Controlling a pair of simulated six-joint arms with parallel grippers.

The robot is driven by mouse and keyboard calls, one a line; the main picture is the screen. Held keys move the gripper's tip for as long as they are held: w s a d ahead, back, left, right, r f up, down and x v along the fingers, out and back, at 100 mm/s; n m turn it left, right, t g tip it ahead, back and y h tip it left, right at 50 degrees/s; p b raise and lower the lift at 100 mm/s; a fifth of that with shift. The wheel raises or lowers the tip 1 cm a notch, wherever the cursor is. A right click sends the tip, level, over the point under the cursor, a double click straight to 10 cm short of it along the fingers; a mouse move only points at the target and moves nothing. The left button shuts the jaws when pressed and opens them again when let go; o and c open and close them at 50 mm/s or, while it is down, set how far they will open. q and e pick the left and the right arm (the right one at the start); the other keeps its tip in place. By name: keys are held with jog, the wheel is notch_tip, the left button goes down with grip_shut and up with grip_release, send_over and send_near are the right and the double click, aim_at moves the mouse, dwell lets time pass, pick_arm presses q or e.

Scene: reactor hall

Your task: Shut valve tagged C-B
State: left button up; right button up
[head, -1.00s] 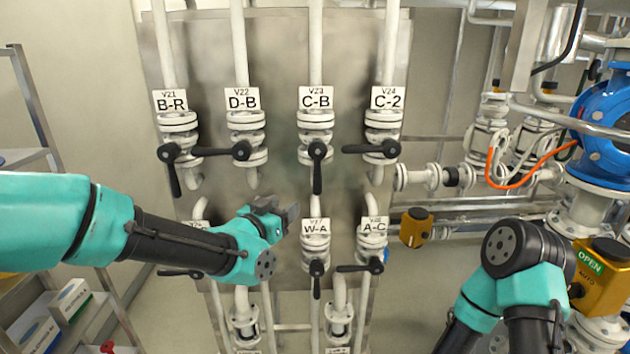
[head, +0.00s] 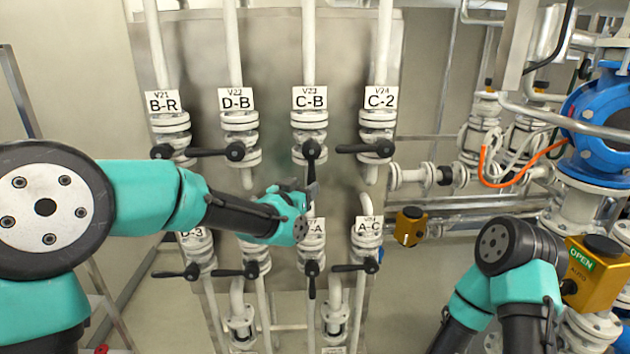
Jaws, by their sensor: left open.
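The valve tagged C-B (head: 310,98) is on a vertical pipe in the top row of the panel, third from the left. Its black lever (head: 311,160) points straight down, in line with the pipe. My left gripper (head: 300,187) is open at the lever's lower end, which it partly hides. I cannot tell whether the jaws touch the lever or stand around it. Nothing is seen held in them. My right arm shows at the lower right, but its gripper is not in view.
Valves D-B (head: 237,99) and C-2 (head: 380,98) flank it, with levers pointing left. Below are W-A, partly covered by my left gripper, and A-C (head: 368,228). A yellow actuator box (head: 410,226) and a blue valve (head: 600,120) are to the right.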

aim_at(309, 184)
pick_arm(q)
jog(key=x, duration=0.6)
grip_shut()
dwell(0.4)
